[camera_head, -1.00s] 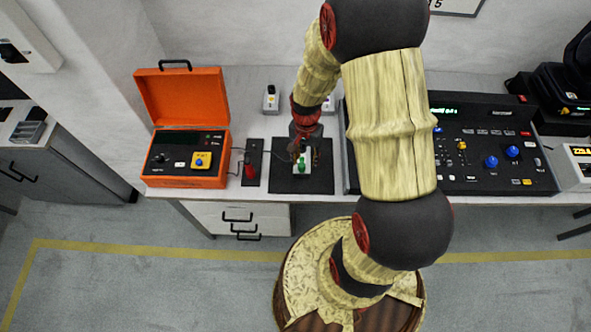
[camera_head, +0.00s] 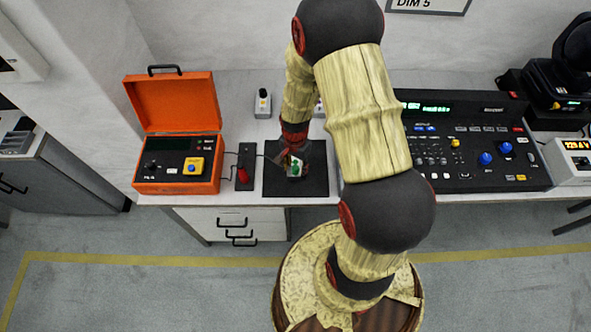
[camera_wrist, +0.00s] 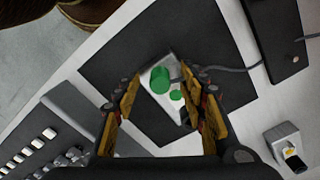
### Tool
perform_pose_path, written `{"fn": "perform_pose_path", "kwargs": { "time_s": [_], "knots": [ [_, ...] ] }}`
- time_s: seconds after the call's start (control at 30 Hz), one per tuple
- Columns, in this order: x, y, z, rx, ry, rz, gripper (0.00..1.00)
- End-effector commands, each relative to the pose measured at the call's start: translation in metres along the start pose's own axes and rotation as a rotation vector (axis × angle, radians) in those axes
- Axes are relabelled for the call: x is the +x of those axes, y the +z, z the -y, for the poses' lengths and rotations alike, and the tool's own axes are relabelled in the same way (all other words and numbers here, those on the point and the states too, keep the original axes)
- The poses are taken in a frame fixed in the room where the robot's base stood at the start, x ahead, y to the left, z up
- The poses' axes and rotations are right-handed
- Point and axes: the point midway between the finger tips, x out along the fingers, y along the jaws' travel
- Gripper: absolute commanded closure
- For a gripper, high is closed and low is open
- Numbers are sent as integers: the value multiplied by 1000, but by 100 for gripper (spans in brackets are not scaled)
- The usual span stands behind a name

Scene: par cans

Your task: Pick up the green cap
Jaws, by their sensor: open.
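The green cap (camera_wrist: 160,79) shows in the wrist view as a larger green round piece on a small pale block (camera_wrist: 168,66). A smaller green round piece (camera_wrist: 176,95) is beside it. The block rests on a black mat (camera_wrist: 115,62) on the bench. My gripper (camera_wrist: 165,105) is open, with one yellow-padded finger on each side of the block and the green pieces between them in the picture. I cannot tell whether the fingers touch anything. In the head view the cap (camera_head: 296,169) is small and partly covered by my gripper (camera_head: 289,163).
An orange case (camera_head: 172,100) with its lid up stands left of the mat. A black plate with a red part (camera_head: 243,175) lies between them. A black console (camera_head: 470,150) is right. A small pale device (camera_head: 262,103) stands behind.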

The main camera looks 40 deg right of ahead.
Motion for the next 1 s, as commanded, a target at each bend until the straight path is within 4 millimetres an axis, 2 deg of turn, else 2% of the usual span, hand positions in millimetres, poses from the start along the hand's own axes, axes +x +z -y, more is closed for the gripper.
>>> {"fn": "perform_pose_path", "kwargs": {
  "time_s": [0.07, 0.27, 1.0],
  "knots": [
    [7, 0, 0, 0, 1, 0, 58],
    [6, 0, 0, 0, -1, -1, 58],
    [6, 0, 0, -1, -1, -1, 100]
  ]
}}
